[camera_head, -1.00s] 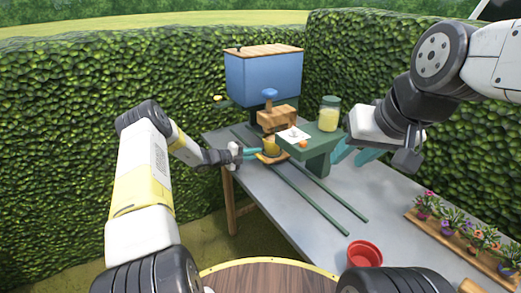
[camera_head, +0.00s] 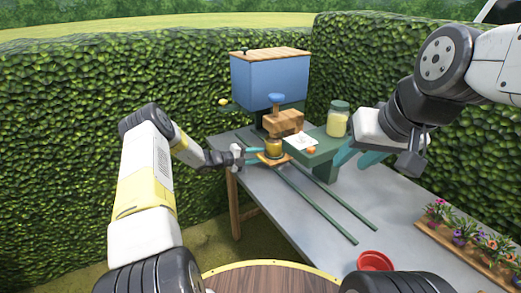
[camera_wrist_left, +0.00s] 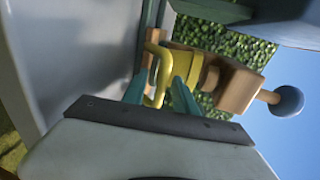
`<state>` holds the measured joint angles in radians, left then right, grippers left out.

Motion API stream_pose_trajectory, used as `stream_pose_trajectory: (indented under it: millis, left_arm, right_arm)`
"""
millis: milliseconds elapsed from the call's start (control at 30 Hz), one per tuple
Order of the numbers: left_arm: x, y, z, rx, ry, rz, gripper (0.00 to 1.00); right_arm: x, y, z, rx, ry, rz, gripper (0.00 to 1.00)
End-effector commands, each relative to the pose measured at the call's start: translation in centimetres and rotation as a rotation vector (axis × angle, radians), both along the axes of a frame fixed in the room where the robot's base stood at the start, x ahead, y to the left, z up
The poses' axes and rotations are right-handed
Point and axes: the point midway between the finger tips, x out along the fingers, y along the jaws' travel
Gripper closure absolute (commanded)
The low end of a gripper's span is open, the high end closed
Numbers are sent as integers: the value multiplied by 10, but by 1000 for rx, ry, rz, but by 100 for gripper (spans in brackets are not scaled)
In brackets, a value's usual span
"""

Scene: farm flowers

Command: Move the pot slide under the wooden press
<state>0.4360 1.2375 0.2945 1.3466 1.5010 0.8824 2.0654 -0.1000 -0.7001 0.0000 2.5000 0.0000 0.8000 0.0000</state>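The pot slide (camera_head: 275,157) is a small wooden plate carrying a yellow pot (camera_head: 273,146). It sits at the green rails, slightly in front of the wooden press (camera_head: 284,123), a wooden block with a blue knob. My left gripper (camera_head: 256,156) reaches it from the left. The pot's far side is hidden. My right gripper (camera_head: 357,158) is open and empty, its teal fingers apart above the table.
A green stand (camera_head: 325,163) holds a white card, an orange item and a yellow jar (camera_head: 337,120). A blue box (camera_head: 268,82) stands behind the press. A red pot (camera_head: 375,261) and a flower tray (camera_head: 428,228) are at the front and right. Green rails (camera_head: 318,207) cross the grey table.

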Motion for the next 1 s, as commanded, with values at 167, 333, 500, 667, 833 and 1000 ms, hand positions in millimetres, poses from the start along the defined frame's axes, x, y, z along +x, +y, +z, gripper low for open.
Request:
stream_pose_trajectory:
  millis: [167, 333, 500, 667, 833, 1000]
  left_arm:
    - [0, 1, 1, -1, -1, 0, 66]
    - [-11, 17, 5, -1, 0, 2, 66]
    - [-28, 41, 11, 0, 0, 3, 66]
    - [-40, 56, 15, 1, -1, 1, 66]
    - [-45, 62, 16, 0, 0, 0, 66]
    - [-45, 62, 16, 0, 0, 0, 66]
  right_arm:
    - [0, 0, 0, 0, 0, 0, 64]
    - [0, 0, 0, 0, 0, 0, 64]
    - [0, 0, 0, 0, 0, 0, 64]
    - [0, 0, 0, 0, 0, 0, 64]
    - [0, 0, 0, 0, 0, 0, 64]
    - [0, 0, 0, 0, 0, 0, 64]
